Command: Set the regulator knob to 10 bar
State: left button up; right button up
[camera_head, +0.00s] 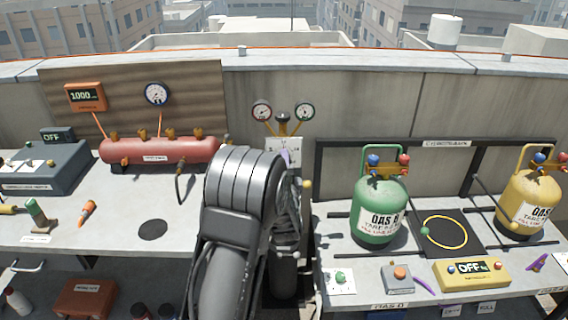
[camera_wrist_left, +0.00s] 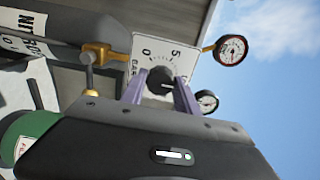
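The black regulator knob (camera_wrist_left: 160,81) shows in the left wrist view in front of a white dial plate (camera_wrist_left: 150,50) with tick marks and the numbers 0 and 5. The rest of the scale is hidden or out of frame. My left gripper (camera_wrist_left: 161,84) has its two purple fingers on either side of the knob. They look slightly apart from it; contact is not clear. In the head view the dial plate (camera_head: 287,146) stands below two round gauges, and my left arm covers much of the gripper. My right gripper is not in view.
The gauges (camera_head: 262,110) and (camera_wrist_left: 231,50) sit on brass pipes close to the knob. A red tank (camera_head: 160,150) lies on the left bench. A green gas cylinder (camera_head: 380,208) and a yellow one (camera_head: 530,203) stand on the right bench.

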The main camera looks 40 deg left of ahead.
pick_arm(q)
jog(key=o, duration=0.4)
jog(key=v, duration=0.7)
jog(key=shift+s+d+b, duration=0.3)
jog(key=shift+b, duration=0.05)
